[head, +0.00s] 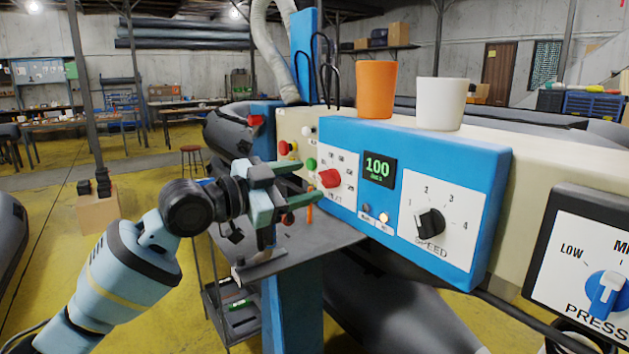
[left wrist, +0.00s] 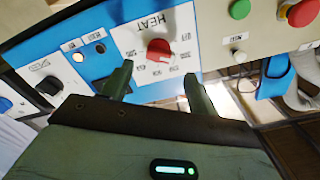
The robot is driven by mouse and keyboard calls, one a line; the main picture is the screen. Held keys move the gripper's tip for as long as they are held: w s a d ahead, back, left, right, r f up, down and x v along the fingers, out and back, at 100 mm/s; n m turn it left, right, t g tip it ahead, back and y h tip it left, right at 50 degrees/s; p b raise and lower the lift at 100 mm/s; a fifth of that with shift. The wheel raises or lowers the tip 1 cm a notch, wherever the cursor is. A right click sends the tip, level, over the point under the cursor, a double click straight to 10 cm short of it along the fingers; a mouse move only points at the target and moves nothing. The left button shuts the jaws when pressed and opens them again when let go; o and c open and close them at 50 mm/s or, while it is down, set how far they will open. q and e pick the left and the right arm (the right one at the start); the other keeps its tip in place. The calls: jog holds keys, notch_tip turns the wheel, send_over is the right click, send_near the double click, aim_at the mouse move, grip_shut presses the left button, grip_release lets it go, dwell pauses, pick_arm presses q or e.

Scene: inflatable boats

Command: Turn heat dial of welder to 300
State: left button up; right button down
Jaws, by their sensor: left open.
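The red heat dial (head: 330,178) sits on a white plate on the welder's blue control box (head: 480,165). The green display (head: 378,168) reads 100. My left gripper (head: 308,182) is open and empty, just left of the dial, its fingers pointing at the panel. In the left wrist view the heat dial (left wrist: 159,48) shows under the word HEAT, beyond and between the fingertips of my left gripper (left wrist: 158,72). The fingers look apart from the dial. The fingers partly cover the dial's plate in the head view. My right gripper is not in view.
A black speed dial (head: 431,222) is right of the display; a blue pressure dial (head: 606,294) is at far right. Orange (head: 375,90) and white (head: 441,103) cups stand on top. Green and red buttons (left wrist: 301,12) are beside the heat plate. A grey table (head: 335,237) lies below.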

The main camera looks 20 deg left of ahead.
pick_arm(q)
jog(key=v, duration=0.3)
jog(key=shift+s+a, duration=0.25)
jog(key=shift+s, duration=0.05)
jog(key=shift+f, duration=0.1)
